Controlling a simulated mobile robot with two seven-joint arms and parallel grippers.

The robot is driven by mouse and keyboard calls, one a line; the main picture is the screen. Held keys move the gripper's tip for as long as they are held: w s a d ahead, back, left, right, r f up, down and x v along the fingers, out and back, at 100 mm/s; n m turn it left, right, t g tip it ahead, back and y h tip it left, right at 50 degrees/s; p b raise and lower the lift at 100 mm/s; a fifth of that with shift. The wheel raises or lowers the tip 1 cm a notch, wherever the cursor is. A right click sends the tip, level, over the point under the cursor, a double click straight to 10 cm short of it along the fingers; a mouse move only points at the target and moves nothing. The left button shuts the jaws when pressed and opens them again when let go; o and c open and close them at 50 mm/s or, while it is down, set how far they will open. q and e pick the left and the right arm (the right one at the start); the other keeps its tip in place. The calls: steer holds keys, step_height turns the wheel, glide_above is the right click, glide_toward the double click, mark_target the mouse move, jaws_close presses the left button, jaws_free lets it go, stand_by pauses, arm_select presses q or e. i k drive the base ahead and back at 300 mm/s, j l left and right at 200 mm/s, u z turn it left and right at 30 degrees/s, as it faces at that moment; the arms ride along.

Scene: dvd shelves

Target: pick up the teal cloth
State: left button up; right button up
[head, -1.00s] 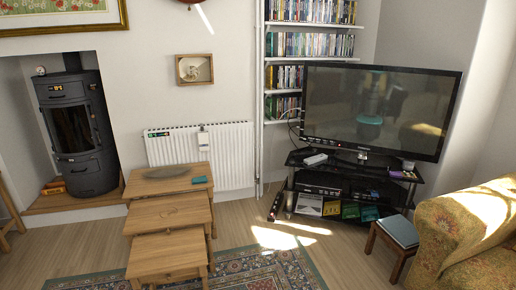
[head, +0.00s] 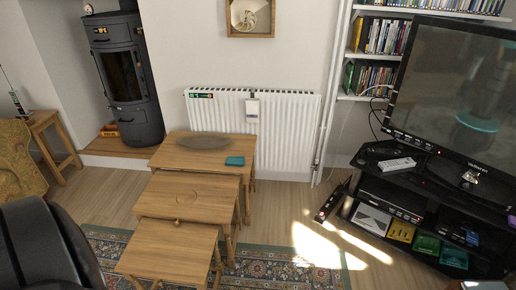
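The teal cloth (head: 235,161) is a small, flat, folded-looking piece. It lies near the right edge of the top of the tallest wooden nesting table (head: 180,156), beside a grey oval dish (head: 203,142). Nothing covers it. Neither of my grippers is in the head view.
Two lower nesting tables (head: 170,248) step out in front on a patterned rug (head: 275,262). A white radiator (head: 290,135) is behind. A black TV stand (head: 400,205) is at right, a dark rounded chair (head: 45,245) at lower left. Wooden floor (head: 285,205) lies open between tables and stand.

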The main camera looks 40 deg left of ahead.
mark_target(238, 161)
steer(key=i+u, duration=0.35)
steer(key=i, duration=0.2)
steer(key=i+l+u, duration=0.1)
steer(key=i+u, duration=0.25)
steer(key=i, duration=0.15)
steer(key=i+l+u, duration=0.35)
steer(key=i, duration=0.15)
steer(key=i+j, duration=0.05)
steer(key=j, duration=0.05)
